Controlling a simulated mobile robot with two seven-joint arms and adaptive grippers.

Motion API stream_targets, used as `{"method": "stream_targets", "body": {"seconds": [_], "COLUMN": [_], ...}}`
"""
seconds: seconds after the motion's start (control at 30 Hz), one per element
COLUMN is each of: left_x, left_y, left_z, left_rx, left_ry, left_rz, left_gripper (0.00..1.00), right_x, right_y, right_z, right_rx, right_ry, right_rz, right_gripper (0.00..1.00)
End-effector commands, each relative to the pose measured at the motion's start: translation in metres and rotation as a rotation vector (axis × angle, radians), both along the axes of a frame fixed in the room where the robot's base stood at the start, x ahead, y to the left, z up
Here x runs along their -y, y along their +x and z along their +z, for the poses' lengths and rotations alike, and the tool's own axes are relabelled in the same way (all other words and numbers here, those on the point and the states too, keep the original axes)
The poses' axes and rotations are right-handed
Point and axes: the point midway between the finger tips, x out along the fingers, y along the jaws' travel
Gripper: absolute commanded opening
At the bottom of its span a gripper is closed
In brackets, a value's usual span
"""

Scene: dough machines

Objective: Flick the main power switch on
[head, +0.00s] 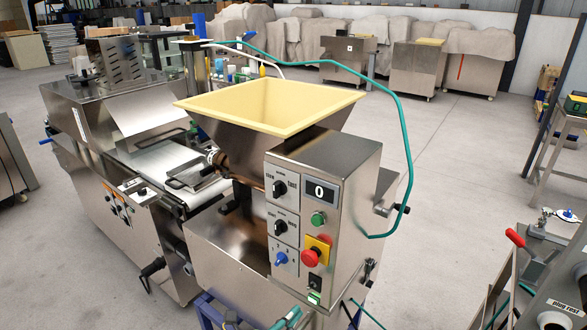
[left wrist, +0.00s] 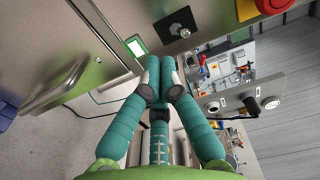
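The steel control box (head: 330,180) of the dough machine stands in the middle of the head view. Low on its front is a small black plate (head: 315,281) with a metal toggle switch (left wrist: 181,31), clear in the left wrist view. Beside it is a green-lit rectangular switch (head: 314,298), also in the left wrist view (left wrist: 135,47). I cannot tell which is the main power switch. My left gripper (head: 288,318) shows as a teal tip below the box. In the left wrist view its teal fingers (left wrist: 160,75) are together, empty, and apparently apart from both switches. My right gripper is not seen.
A red emergency stop (head: 310,257) on a yellow plate sits just above the switches, with a green button (head: 318,218) higher up. A teal hose (head: 408,150) loops right of the box. A conveyor machine (head: 120,190) stands at left.

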Motion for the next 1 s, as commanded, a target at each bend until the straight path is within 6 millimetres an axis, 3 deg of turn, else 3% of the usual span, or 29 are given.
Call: {"method": "stream_targets", "body": {"seconds": [0.4,0.87,1.0], "left_x": [-0.015,-0.018,-0.025], "left_y": [-0.02,-0.024,-0.034], "left_z": [0.0,0.0,-0.001], "left_rx": [0.001,0.0,-0.003], "left_ry": [-0.001,0.0,0.0], "left_rz": [0.0,0.0,0.001], "left_gripper": [0.0,0.0,0.0], "right_x": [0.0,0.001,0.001], "right_y": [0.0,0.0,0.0], "right_z": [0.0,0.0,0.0], "right_rx": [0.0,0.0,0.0], "right_ry": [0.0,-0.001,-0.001], "right_rz": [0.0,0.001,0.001], "right_gripper": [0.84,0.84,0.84]}}
